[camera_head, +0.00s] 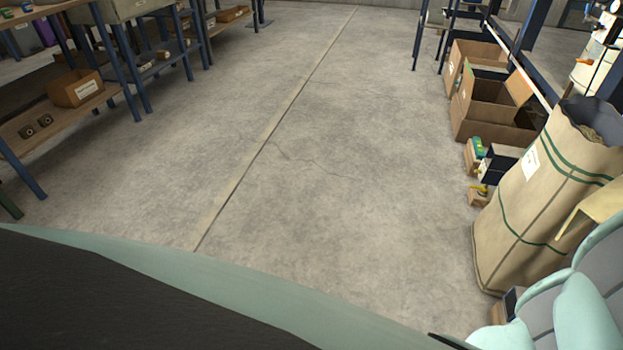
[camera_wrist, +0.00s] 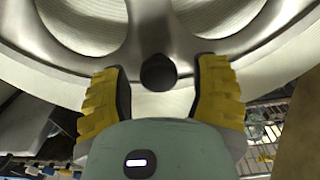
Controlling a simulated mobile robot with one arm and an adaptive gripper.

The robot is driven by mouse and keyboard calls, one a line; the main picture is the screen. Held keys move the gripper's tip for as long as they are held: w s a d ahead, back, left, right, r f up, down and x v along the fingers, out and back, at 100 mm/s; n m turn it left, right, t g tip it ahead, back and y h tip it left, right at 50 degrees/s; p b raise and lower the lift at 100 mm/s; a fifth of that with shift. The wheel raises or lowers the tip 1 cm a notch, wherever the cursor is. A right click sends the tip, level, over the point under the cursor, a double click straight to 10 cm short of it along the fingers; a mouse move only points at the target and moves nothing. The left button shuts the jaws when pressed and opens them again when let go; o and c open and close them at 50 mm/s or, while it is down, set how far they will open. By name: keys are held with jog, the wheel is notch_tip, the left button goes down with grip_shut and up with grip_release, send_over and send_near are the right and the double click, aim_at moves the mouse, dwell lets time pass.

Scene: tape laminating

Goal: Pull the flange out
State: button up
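The flange (camera_wrist: 150,30) is a large silver metal disc with broad spokes. It fills the upper part of the wrist view, and its outer edge runs past the frame. The flange and gripper fingers do not show in the head view.
In the head view, a tall beige sack (camera_head: 535,200) and cardboard boxes (camera_head: 492,98) stand on the right. A workbench (camera_head: 85,105) with an open box stands at left. The concrete floor (camera_head: 330,150) between is clear. A wire rack (camera_wrist: 268,125) shows at lower right in the wrist view.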

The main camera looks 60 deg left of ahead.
dwell(0.3)
jog(key=v, duration=1.2)
dwell(0.4)
